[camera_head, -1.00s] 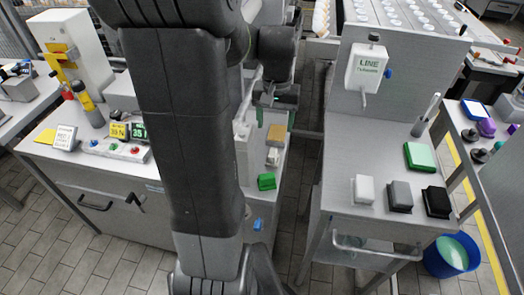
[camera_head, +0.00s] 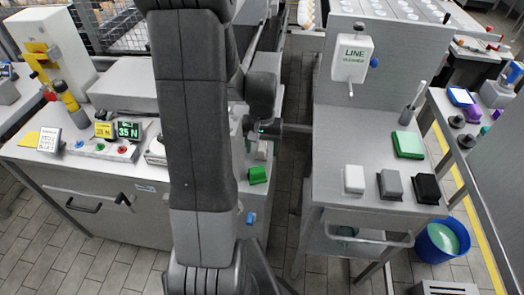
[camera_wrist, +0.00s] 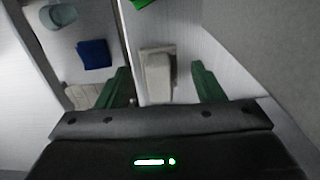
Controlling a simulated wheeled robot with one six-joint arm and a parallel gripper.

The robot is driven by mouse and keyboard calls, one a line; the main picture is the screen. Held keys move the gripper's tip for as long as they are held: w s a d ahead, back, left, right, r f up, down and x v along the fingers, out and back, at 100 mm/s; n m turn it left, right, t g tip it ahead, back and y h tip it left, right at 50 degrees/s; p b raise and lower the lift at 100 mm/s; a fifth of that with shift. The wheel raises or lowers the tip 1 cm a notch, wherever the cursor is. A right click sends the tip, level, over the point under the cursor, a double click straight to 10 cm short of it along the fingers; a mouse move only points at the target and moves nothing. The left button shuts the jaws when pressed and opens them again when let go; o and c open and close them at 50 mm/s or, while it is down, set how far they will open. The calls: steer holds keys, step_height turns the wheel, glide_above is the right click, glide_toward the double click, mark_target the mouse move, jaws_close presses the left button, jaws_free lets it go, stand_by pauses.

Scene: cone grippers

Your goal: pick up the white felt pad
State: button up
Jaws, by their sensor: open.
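A whitish pad (camera_wrist: 157,75) with a paler, wider base lies ahead of my gripper in the wrist view, between the lines of its two fingers and apart from them. My gripper (camera_wrist: 160,88) is open and empty, with green fingers. Another white block (camera_head: 354,179) stands on the right cart; I cannot tell felt from plastic here.
Grey (camera_head: 390,184) and black (camera_head: 426,188) blocks and a green pad (camera_head: 408,145) are on the right cart. A tiled gap separates cart and bench. A blue item (camera_wrist: 95,53) and a pale block (camera_wrist: 88,97) lie left of the pad in the wrist view.

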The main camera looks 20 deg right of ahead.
mark_target(262, 146)
steer(key=c, duration=1.1)
steer(key=shift+o, duration=0.2)
step_height(262, 146, up, 18)
steer(key=p, duration=0.1)
